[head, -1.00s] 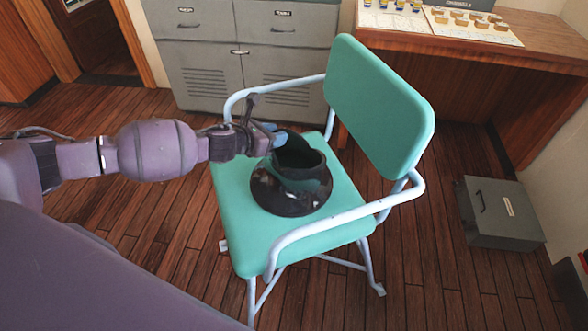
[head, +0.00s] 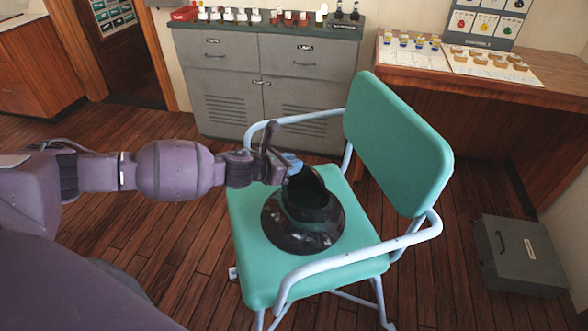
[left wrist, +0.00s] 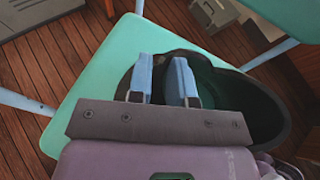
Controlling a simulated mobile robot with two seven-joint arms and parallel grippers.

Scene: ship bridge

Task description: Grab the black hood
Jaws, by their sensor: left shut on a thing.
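The black hood (head: 303,232) is a dark, flared piece with a wide round base and a narrower open neck. It is at the green chair's seat (head: 255,262); I cannot tell if its base is slightly raised. My left gripper (head: 293,164) has its blue fingers at the upper far-left rim of the neck, shut on it. In the left wrist view the fingers (left wrist: 162,82) straddle the hood's rim, and the dark opening of the hood (left wrist: 245,105) shows to the right. My right gripper is not in view.
The chair's pale tubular armrests (head: 360,255) and green backrest (head: 400,145) surround the seat. A grey cabinet (head: 262,85) with small bottles stands behind, a wooden desk (head: 480,85) at back right. A grey case (head: 522,255) lies on the floor at right. Floor at left is clear.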

